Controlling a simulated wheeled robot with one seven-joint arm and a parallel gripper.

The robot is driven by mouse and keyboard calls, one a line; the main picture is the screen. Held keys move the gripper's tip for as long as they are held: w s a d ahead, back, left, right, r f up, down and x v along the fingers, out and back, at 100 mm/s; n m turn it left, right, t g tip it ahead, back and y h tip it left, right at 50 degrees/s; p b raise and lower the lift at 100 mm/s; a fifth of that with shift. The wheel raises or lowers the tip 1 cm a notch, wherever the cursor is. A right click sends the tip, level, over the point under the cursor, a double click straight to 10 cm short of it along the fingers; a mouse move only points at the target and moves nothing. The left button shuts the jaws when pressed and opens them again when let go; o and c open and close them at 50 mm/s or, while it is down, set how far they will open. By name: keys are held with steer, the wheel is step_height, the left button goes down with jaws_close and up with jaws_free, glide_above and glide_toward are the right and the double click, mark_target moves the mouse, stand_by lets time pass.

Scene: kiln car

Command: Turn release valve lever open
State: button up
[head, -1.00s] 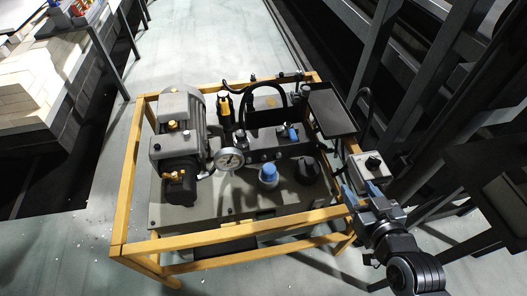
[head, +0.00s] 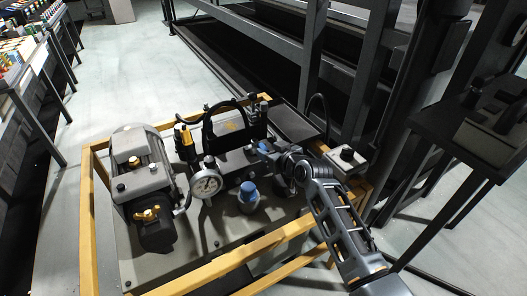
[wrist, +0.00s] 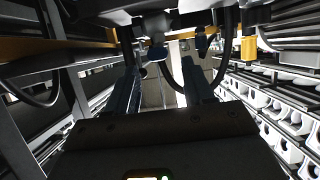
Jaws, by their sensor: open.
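The hydraulic unit (head: 200,240) stands in a yellow frame. My gripper (head: 266,150) is over the right half of its valve block, with its fingers apart and nothing visibly held. The small blue lever on that block is largely covered by the gripper in the head view, and I cannot tell whether the fingers touch it. A rounded blue cap (head: 249,192) stands just in front of the block. In the wrist view, a blue part (wrist: 157,53) shows beyond the open fingers, between them; I cannot tell whether it is the lever or the cap.
A pressure gauge (head: 206,183) and a motor (head: 140,175) are left of my gripper. A black hose loop (head: 226,105) rises behind the block. A switch box (head: 346,158) is at the right corner, near my arm. The yellow front rail (head: 240,252) passes below my arm.

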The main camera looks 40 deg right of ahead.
mark_target(264, 148)
steer(key=shift+x, duration=1.7)
jaws_close()
